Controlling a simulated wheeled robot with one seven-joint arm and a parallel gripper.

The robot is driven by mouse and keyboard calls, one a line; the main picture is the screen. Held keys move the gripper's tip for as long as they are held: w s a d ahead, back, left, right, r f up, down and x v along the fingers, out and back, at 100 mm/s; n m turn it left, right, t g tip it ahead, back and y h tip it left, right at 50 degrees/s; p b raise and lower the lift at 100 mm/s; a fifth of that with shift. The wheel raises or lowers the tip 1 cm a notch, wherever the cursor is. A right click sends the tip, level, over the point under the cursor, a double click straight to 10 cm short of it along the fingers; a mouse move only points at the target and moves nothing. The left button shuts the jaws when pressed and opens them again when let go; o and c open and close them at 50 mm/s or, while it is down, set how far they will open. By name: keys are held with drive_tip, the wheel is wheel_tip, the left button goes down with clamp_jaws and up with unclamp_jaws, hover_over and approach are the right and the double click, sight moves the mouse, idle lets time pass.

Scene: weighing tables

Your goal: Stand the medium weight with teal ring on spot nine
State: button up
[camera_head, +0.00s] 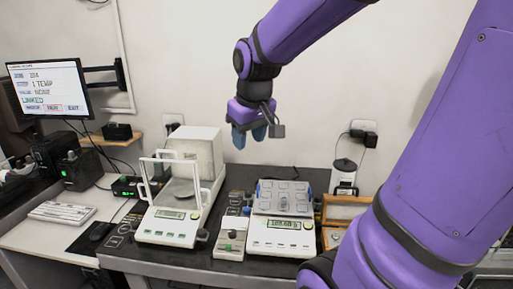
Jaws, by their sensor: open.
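My gripper (249,137) hangs high above the bench, pointing down, with nothing seen between its blue fingertips. It is open. Below and to its right, a grey plate with several marked spots (268,208) sits on the right-hand balance (264,239). A small grey metal piece (284,203), seemingly a weight, stands near the plate's middle. A narrow pale block (222,252) left of this balance carries small pieces, one with a greenish part. I cannot make out a teal ring or the spot numbers at this size.
A balance with a glass-like draft shield (167,229) stands to the left. A wooden box (341,208) lies right of the plate, partly hidden by my arm. A monitor (48,88) and keyboard (62,212) are at far left. The air around my gripper is clear.

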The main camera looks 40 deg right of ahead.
drive_tip(key=s+a+r+t+y, duration=0.1)
drive_tip(key=s+a+r+t, duration=0.1)
drive_tip(key=s+a, duration=0.6)
drive_tip(key=s+r, duration=0.1)
drive_tip(key=s, duration=0.2)
drive_tip(key=shift+s+a+r+n, duration=0.2)
drive_tip(key=shift+s+n, duration=0.1)
drive_tip(key=shift+n, duration=0.1)
drive_tip(key=shift+d, duration=0.1)
